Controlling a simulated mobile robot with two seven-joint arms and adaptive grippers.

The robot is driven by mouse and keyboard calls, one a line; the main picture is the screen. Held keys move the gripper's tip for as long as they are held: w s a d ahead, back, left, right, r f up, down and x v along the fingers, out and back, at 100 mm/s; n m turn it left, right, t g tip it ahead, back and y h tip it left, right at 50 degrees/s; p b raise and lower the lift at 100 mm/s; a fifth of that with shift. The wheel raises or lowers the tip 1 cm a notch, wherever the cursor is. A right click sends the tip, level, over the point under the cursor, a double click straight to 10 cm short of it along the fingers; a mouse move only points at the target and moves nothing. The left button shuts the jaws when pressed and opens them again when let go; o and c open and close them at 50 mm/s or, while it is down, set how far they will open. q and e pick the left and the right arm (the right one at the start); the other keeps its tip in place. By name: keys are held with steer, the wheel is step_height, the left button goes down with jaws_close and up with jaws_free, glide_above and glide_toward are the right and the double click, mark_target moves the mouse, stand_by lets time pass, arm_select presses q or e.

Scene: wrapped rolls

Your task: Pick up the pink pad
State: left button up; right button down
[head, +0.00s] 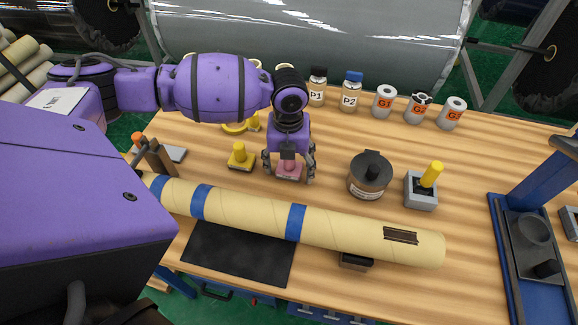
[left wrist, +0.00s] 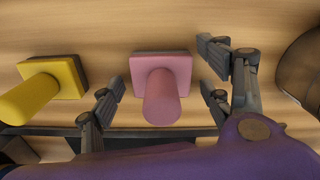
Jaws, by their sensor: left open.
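The pink pad (head: 289,171) stands on the wooden table behind the long wrapped roll. In the left wrist view the pink pad (left wrist: 161,84) shows a square base and a round pink handle. My left gripper (head: 290,176) is open above the pad, pointing down, with a finger on either side of it. In the left wrist view the open fingers of my left gripper (left wrist: 160,108) flank the handle, with visible gaps. In the head view the gripper hides the pad's upper part. My right gripper does not show.
A yellow pad (head: 240,158) stands just left of the pink one. The wrapped roll (head: 340,232) with blue bands lies in front. A dark lidded pot (head: 369,175) and a grey holder with a yellow handle (head: 421,192) stand to the right. Several jars and cans line the back.

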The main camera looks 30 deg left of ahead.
arm_select(q)
steer(key=c, duration=1.6)
step_height(320, 180, up, 10)
steer(key=shift+r, duration=0.1)
steer(key=shift+c, duration=0.2)
